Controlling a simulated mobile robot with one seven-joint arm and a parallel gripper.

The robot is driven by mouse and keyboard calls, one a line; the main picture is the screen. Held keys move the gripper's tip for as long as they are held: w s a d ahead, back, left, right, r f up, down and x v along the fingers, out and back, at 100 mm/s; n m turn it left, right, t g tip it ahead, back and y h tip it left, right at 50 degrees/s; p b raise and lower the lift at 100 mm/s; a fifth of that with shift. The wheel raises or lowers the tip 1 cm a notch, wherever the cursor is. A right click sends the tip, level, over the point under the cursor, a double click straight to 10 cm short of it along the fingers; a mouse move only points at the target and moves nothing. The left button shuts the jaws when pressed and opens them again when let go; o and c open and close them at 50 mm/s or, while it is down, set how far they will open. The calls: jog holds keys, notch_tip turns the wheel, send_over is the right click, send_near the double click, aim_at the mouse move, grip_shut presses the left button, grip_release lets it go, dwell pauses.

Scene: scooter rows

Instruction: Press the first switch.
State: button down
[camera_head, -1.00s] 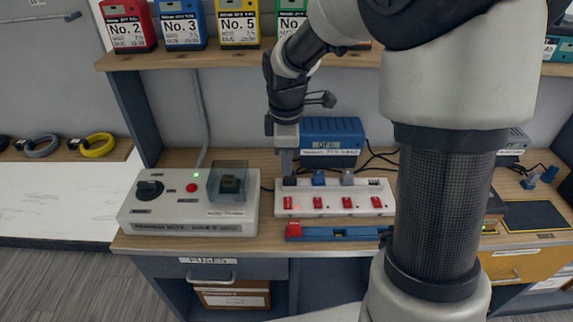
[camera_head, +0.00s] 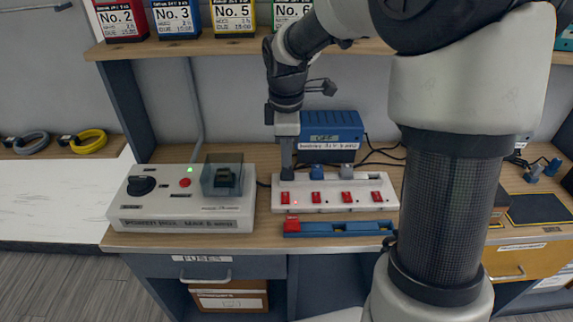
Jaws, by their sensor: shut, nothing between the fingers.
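A white power strip (camera_head: 331,203) lies on the wooden bench with a row of several red switches. The leftmost red switch (camera_head: 285,197) sits at the strip's left end, with a small red light beside it. My gripper (camera_head: 287,174) is shut and empty, pointing down over the back left end of the strip, just behind that switch. A dark plug appears at its tip, and I cannot tell whether they touch. Blue and grey plugs (camera_head: 318,171) sit along the strip's back edge.
A grey control box (camera_head: 183,210) with a knob, a red button and a clear cover stands left of the strip. A blue device (camera_head: 330,130) stands behind. A blue bar with a red end (camera_head: 340,229) lies in front. My arm hides the strip's right surroundings.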

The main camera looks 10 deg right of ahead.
aim_at(287, 195)
jog(key=f+b, duration=0.1)
jog(key=f, duration=0.3)
jog(key=w+f+b, duration=0.1)
jog(key=f, duration=0.3)
jog(key=f+b, duration=0.1)
jog(key=f, duration=0.3)
jog(key=shift+w+d+f, duration=0.1)
jog(key=shift+w+d, duration=0.05)
jog(key=shift+w, duration=0.1)
jog(key=shift+f, duration=0.25)
